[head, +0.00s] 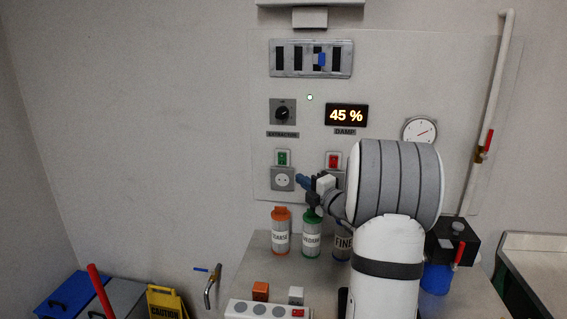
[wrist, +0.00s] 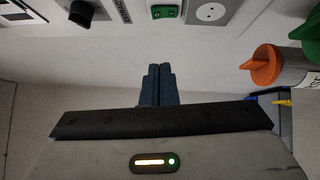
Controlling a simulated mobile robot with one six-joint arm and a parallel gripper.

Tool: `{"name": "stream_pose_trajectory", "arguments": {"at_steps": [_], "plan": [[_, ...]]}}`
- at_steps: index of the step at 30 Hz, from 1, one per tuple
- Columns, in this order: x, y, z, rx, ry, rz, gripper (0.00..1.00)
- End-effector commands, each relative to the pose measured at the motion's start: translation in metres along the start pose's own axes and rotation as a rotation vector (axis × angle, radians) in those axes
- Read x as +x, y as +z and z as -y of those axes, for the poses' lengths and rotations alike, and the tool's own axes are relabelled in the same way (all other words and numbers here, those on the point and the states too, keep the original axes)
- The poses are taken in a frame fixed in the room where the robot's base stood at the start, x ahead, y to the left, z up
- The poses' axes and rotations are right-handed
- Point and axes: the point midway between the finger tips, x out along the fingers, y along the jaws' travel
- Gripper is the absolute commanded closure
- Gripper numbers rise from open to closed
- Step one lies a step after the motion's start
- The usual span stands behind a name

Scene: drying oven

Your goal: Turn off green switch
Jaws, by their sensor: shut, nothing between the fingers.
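The green switch (head: 283,158) sits on the wall panel above a round socket, left of a red switch (head: 333,160). In the wrist view the green switch (wrist: 166,12) shows at the top edge, beside the socket. My gripper (head: 300,181) is in front of the panel, below and right of the green switch in the head view. In the wrist view my gripper (wrist: 160,70) has its blue fingers together with nothing between them. The fingertips point toward the switch and a gap shows between them in the picture.
A black knob (head: 282,113) and a lit display (head: 346,115) are above the switches. Orange-capped (head: 281,238) and green-capped (head: 311,240) bottles stand on the bench below my gripper. A power strip (head: 262,309) lies in front. The wall to the left is clear.

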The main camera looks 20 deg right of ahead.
Motion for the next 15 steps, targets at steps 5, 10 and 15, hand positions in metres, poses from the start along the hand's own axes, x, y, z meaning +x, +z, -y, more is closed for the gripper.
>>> {"name": "stream_pose_trajectory", "arguments": {"at_steps": [5,10,15], "plan": [[0.010,0.001,-0.001,0.001,-0.001,0.000,1.00],[0.040,0.001,-0.003,0.001,-0.001,-0.001,1.00],[0.078,0.001,-0.003,0.002,0.000,0.000,1.00]]}}
